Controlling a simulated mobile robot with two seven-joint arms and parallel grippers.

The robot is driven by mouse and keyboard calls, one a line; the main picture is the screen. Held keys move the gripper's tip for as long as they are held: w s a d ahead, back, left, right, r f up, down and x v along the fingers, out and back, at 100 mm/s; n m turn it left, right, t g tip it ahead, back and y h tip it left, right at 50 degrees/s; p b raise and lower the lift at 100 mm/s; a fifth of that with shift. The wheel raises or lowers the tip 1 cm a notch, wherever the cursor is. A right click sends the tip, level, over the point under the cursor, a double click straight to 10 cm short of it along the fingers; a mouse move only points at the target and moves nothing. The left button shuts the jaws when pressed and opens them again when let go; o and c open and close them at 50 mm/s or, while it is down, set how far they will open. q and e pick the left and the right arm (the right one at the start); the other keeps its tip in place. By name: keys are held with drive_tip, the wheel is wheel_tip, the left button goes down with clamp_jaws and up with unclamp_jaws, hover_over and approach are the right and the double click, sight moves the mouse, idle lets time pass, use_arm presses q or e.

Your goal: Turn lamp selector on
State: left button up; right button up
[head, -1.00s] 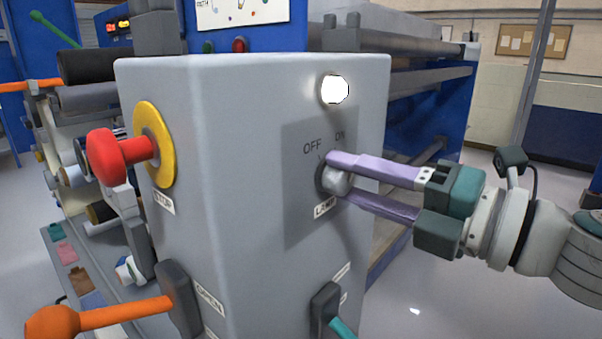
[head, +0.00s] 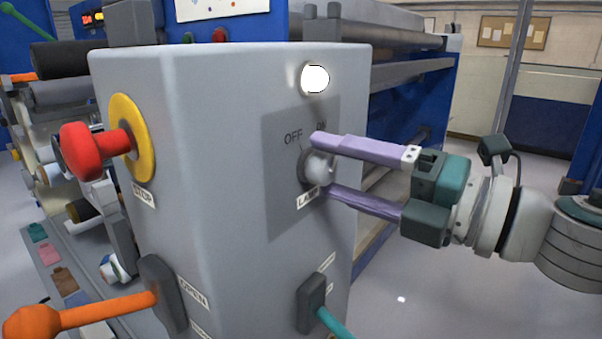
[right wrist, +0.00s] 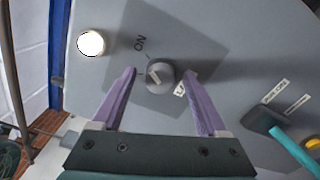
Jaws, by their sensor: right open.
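The lamp selector (head: 317,168) is a round grey knob on the front panel of the grey control box, with OFF and ON printed above it and a LAMP label below. In the right wrist view the knob (right wrist: 160,76) has a pale mark on its face; I cannot tell surely which word it points to. The round white lamp (head: 315,79) above it is lit. My right gripper (head: 320,164) is open, its purple fingers on either side of the knob, apparently apart from it. One finger partly covers ON in the head view. My left gripper is not in view.
A red stop knob on a yellow ring (head: 130,138) is on the box's left face. An orange lever (head: 85,314) sticks out low at the left, and a teal-handled lever (head: 318,308) sits below the selector. Machine rollers (head: 400,75) stand behind. Floor at right is clear.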

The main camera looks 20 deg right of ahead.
drive_tip(key=b+v, duration=0.2)
drive_tip(key=v, duration=0.7)
drive_tip(key=shift+s+d, duration=0.15)
